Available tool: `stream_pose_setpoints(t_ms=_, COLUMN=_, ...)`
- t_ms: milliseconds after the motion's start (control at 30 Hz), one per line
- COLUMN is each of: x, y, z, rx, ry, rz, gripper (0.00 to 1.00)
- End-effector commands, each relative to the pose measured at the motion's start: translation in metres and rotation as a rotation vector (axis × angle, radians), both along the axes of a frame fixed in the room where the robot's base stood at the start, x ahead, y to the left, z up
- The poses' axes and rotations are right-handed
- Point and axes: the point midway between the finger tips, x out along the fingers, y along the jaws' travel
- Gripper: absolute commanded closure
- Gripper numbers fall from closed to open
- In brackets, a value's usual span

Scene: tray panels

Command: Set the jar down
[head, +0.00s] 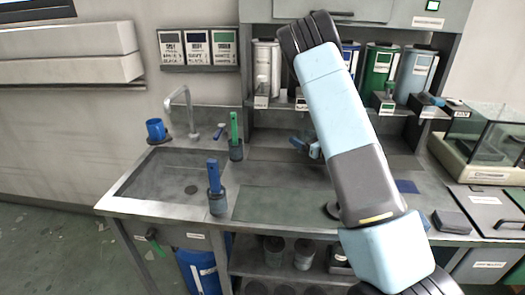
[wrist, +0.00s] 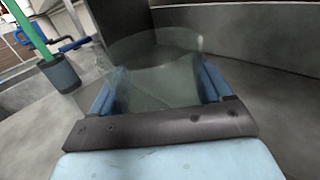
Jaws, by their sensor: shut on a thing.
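The jar (wrist: 155,72) is a clear, see-through glass vessel in the wrist view. It sits between the two blue fingers of my gripper (wrist: 160,85), which is shut on it. In the head view my gripper (head: 306,147) shows partly behind my arm, low over the back of the counter (head: 270,204). I cannot make out the jar in the head view. Whether its base touches the counter is hidden.
A dark pot with a green handle (head: 236,148) stands left of my gripper, also in the wrist view (wrist: 62,76). A blue-handled pot (head: 217,200) stands nearer the front. The sink (head: 170,178) is at left. Canisters (head: 380,72) line the shelf above.

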Motion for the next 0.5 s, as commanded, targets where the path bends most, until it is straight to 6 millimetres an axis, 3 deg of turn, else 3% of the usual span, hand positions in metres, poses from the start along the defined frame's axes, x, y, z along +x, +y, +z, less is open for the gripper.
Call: stream_pose_setpoints(t_ms=500, x=0.010, y=0.105, z=0.001, rx=0.002, ry=-0.001, rz=-0.001, gripper=0.68)
